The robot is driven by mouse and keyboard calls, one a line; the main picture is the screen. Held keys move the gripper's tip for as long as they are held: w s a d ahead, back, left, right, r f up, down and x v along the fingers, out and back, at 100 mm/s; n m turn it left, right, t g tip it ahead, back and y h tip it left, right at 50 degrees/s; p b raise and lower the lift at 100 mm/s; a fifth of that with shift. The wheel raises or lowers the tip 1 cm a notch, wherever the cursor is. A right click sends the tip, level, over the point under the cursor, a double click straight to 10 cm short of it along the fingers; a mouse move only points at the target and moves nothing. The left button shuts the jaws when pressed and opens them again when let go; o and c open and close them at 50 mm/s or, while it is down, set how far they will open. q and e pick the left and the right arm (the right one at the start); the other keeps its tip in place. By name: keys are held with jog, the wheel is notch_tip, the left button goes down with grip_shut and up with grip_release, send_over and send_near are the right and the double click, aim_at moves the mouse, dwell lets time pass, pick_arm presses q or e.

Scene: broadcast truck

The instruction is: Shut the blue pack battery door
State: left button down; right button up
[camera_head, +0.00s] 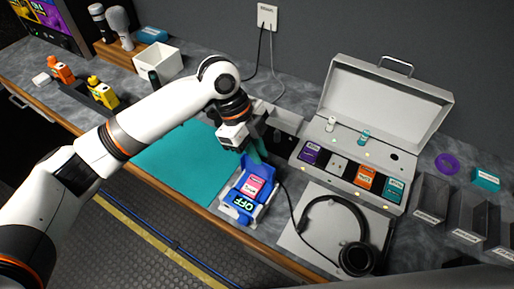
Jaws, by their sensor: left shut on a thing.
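The blue pack (239,191) lies in a pale holder on the counter near its front edge. A pink-red battery (253,185) shows in its open bay, and a display at its near end (243,204) reads OFF. A teal piece, apparently the battery door (256,152), stands raised at the pack's far end. My left gripper (254,147) points down there and is shut on it; the fingers partly hide the contact. My right gripper is not in view.
A teal mat (178,163) lies left of the pack. Headphones (340,240) on a pale board lie to the right, their cable running close to the pack. An open grey case (375,108) with coloured packs stands behind. Grey bins (432,198) stand at right.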

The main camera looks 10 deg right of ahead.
pick_arm(q)
jog(key=shift+s+a, duration=0.1)
jog(key=shift+s+a+t+h, duration=0.3)
jog(key=shift+s+t+h, duration=0.1)
jog(key=shift+t, duration=0.2)
jog(key=shift+s+a+f+m+t+h, duration=0.2)
jog(key=shift+s+a+m+t+h, duration=0.2)
jog(key=shift+t, duration=0.2)
jog(key=shift+s+a+f+t+h+b, duration=0.2)
jog(key=shift+s+a+t+h+b, duration=0.05)
jog(key=shift+s+t+h+b, duration=0.3)
jog(key=shift+s+a+f+m+t+h+b, duration=0.2)
jog(key=shift+s+a+m+t+h+b, duration=0.15)
jog(key=shift+s+t+h+b, duration=0.4)
jog(key=shift+w+a, duration=0.1)
jog(key=shift+w, duration=0.1)
jog(key=c, duration=1.4)
grip_release()
jog(key=shift+c, duration=0.2)
